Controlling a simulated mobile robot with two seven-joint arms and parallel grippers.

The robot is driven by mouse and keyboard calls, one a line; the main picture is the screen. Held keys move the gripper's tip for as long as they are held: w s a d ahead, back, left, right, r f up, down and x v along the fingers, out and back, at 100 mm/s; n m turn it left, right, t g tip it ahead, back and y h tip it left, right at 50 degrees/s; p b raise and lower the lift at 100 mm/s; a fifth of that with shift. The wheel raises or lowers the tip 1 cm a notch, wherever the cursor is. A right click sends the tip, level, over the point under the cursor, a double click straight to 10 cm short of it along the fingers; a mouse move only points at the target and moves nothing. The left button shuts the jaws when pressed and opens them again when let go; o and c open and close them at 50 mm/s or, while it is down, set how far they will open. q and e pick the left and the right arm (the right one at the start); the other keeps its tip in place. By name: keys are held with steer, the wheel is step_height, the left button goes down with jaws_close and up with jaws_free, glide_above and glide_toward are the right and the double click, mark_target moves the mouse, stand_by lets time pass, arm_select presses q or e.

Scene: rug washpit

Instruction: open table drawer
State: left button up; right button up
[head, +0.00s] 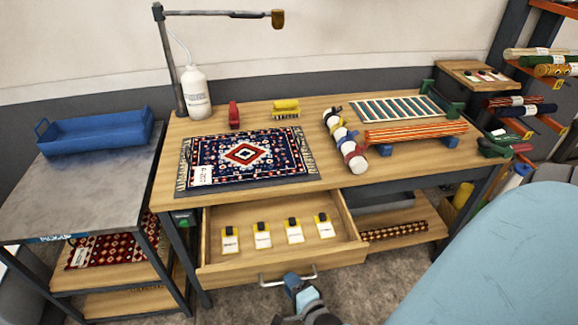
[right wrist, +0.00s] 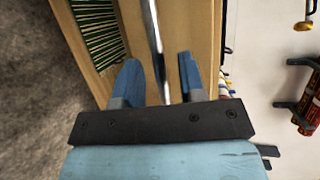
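The table drawer (head: 230,271) under the wooden work table (head: 340,185) stands pulled out, its inside showing from above. Several yellow-and-white tags with black clips (head: 263,236) lie in it in a row. A metal bar handle (head: 272,283) is on its front; in the right wrist view the bar (right wrist: 154,40) runs between the blue fingers. My right gripper (head: 297,284) is at the handle in front of the drawer. Its fingers (right wrist: 159,78) are apart, with gaps seen on both sides of the bar. My left gripper is not in view.
A patterned rug (head: 245,156), a white bottle (head: 195,92), a lamp (head: 172,65) and rolled textiles (head: 345,142) are on the table. A grey cart (head: 95,185) with a blue tray (head: 97,132) stands at left.

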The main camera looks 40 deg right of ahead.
steer(key=v, duration=1)
steer(key=shift+s+b, duration=0.25)
steer(key=shift+b, duration=0.05)
steer(key=shift+r, duration=0.1)
steer(key=w+a+r+n+g+y, duration=0.45)
steer(key=r+n, duration=0.25)
steer(key=n, duration=0.5)
steer(key=s+d+r+n+g+h, duration=0.1)
steer(key=s+r+n+g+h, duration=0.1)
steer(key=s+r+n+g, duration=0.75)
steer(key=w+a+f+n+t+y+p, duration=0.2)
steer(key=w+a+f+t+p, duration=0.4)
steer(key=t, duration=0.3)
steer(key=shift+w+a+f+y, duration=0.2)
steer(key=shift+w+f+y, duration=0.3)
steer(key=shift+w, duration=0.4)
